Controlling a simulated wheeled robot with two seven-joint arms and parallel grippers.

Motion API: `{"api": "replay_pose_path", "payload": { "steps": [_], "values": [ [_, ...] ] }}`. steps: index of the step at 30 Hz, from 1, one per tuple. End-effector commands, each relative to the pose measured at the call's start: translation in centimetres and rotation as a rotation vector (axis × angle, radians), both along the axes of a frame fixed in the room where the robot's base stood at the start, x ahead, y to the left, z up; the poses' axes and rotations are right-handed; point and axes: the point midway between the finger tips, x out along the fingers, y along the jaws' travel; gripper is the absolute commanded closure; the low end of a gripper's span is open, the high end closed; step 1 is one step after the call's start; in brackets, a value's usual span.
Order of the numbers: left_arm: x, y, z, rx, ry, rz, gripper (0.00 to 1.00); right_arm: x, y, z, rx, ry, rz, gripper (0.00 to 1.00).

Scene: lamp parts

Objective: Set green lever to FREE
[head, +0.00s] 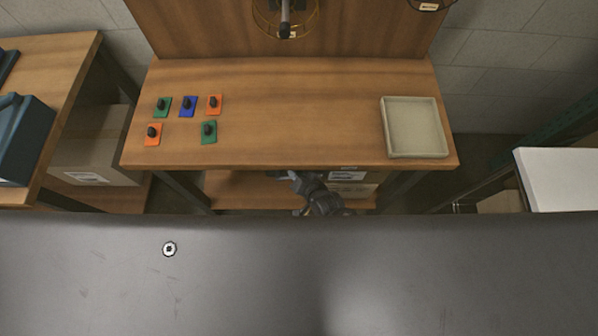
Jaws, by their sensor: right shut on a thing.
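Two green plates with black knobs lie on the wooden workbench (300,110): one green plate (162,108) at the back left, the other green plate (208,132) in the front row. Both are small, and I cannot read any FREE marking or tell either lever's setting. My right gripper (284,176) is at the bench's front edge, right of the plates and apart from them. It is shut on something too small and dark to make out. My left gripper is not in view.
A blue plate (187,107) and two orange plates (214,104) (152,134) with black knobs sit beside the green ones. An empty pale tray (414,128) stands at the bench's right. A caged lamp (285,22) is at the back panel. The bench middle is clear.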

Motion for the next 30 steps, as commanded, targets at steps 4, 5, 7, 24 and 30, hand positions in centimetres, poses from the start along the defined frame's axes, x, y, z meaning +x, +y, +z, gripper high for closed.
{"api": "replay_pose_path", "payload": {
  "steps": [4, 5, 7, 24, 30],
  "values": [
    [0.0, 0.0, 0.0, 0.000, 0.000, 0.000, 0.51, -0.4, 0.0, -0.5, -0.015, 0.011, 0.008, 1.00],
    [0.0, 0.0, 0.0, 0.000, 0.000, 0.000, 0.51, -0.4, 0.0, -0.5, -0.014, 0.010, 0.008, 1.00],
    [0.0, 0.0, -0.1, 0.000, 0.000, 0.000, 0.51, -0.5, 0.0, -0.5, -0.013, 0.011, 0.008, 1.00],
    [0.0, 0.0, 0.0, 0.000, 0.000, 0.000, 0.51, -0.5, -0.2, -0.1, -0.008, 0.004, 0.003, 0.51],
    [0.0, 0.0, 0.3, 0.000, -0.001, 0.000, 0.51, -2.4, -1.4, 1.5, -0.008, 0.003, 0.002, 0.51]
  ]
}}
